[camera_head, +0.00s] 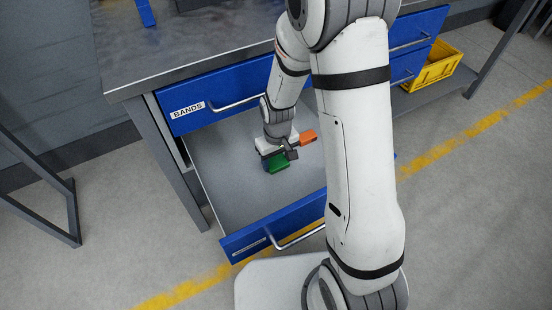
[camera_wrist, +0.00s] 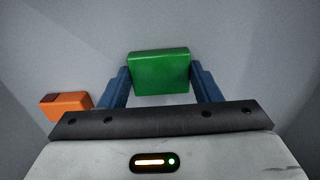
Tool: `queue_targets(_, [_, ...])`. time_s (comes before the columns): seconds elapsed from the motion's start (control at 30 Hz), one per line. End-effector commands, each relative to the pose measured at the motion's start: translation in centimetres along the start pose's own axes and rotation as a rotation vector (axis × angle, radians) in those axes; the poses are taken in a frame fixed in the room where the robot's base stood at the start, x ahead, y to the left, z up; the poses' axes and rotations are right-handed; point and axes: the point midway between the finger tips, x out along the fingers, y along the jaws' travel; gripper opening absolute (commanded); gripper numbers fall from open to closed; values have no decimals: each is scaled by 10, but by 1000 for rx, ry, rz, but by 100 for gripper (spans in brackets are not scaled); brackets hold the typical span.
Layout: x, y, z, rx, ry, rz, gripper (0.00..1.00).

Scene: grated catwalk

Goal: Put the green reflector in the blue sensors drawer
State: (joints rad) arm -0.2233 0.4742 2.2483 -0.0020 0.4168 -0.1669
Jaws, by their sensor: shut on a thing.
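The green reflector (camera_head: 280,163) is a green block, held between the blue fingers of my gripper (camera_head: 275,160). In the wrist view, the green reflector (camera_wrist: 160,72) sits between the fingertips of my gripper (camera_wrist: 162,88). My gripper is shut on it, inside the open lower drawer (camera_head: 222,190). This drawer has a blue front (camera_head: 275,232) with a metal handle and a small label I cannot read. I cannot tell whether the reflector touches the drawer floor.
An orange block (camera_head: 308,137) lies in the same drawer, right of my gripper; in the wrist view the orange block (camera_wrist: 66,105) is at left. The shut drawer above reads BANDS (camera_head: 187,110). A yellow crate (camera_head: 438,66) stands at right. The drawer's near floor is clear.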

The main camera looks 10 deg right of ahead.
Motion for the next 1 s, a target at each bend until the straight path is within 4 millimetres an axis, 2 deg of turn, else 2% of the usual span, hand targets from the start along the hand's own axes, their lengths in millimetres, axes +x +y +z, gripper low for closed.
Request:
queue_targets(0.03, [3,0,0,0,0,0,35])
queue_targets(0.07, [3,0,0,0,0,0,58])
queue_targets(0.3, [2,0,0,-1,0,0,78])
queue_targets(0.57, [1,-1,0,-1,0,0,79])
queue_targets(0.67, [-6,-1,-1,-1,1,0,79])
queue_targets(0.77, [-22,-1,-1,-2,5,1,79])
queue_targets(1.0, [-76,-1,-2,-2,6,1,79])
